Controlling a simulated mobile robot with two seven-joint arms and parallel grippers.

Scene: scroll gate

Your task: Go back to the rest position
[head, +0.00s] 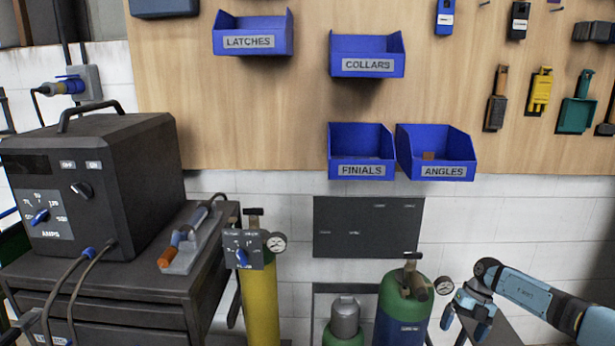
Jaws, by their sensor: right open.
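My right gripper (465,323) is at the lower right, on a light blue and dark arm that comes in from the right edge. Its two fingers are apart and point down, with nothing seen between them. It is just right of a green gas cylinder with a gauge (444,286); I cannot tell whether they touch. My left gripper is not in view.
Blue bins labelled LATCHES (250,41), COLLARS (367,65), FINIALS (361,170) and ANGLES (444,171) hang on a wooden board (230,110). A dark welding machine (140,190) stands on a cabinet at left. A yellow cylinder (261,300) stands beside it.

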